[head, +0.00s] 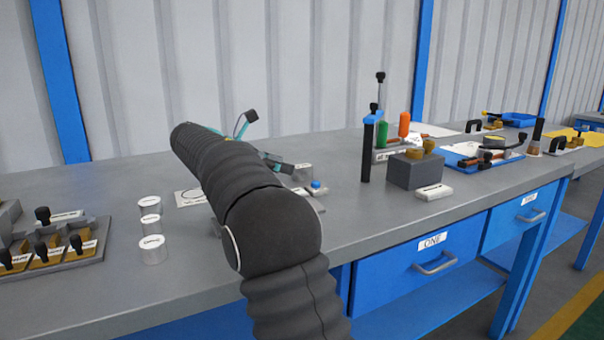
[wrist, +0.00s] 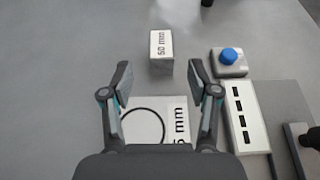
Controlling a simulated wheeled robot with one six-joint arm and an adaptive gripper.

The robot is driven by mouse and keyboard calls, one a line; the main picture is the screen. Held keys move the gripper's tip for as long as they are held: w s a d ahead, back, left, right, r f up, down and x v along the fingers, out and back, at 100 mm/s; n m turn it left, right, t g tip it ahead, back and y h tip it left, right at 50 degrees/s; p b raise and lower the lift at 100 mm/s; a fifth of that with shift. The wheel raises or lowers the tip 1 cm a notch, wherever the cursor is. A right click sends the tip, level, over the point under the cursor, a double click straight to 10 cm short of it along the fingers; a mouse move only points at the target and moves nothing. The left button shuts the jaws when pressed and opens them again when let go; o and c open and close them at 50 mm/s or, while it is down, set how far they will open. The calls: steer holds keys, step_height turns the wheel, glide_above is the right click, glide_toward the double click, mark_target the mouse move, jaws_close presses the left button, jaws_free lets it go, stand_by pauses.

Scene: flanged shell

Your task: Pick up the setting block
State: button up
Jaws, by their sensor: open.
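The setting block, a small grey block with a white top marked "50 mm" (wrist: 161,48), stands on the bench in the wrist view, just beyond my fingertips. In the head view a grey block (head: 303,172) shows past my arm, partly hidden by it. My gripper (wrist: 160,70) is open and empty, its two fingers spread to the left and right of the block's near side. I cannot tell its height above the bench. In the head view my arm hides most of the gripper.
A white card with a black circle (wrist: 145,122) lies below the gripper. A blue-knobbed block (wrist: 229,60) and a white slotted strip (wrist: 240,115) stand close on the right. Several white-topped cylinders (head: 151,248) stand left of my arm. The bench left of the block is clear.

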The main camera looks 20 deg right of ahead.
mark_target(299, 166)
steer(key=shift+r+x, duration=0.15)
steer(key=shift+x, duration=1.35)
steer(key=shift+r+x, duration=0.15)
steer(key=shift+x, duration=1.35)
steer(key=shift+s, duration=0.1)
jaws_close()
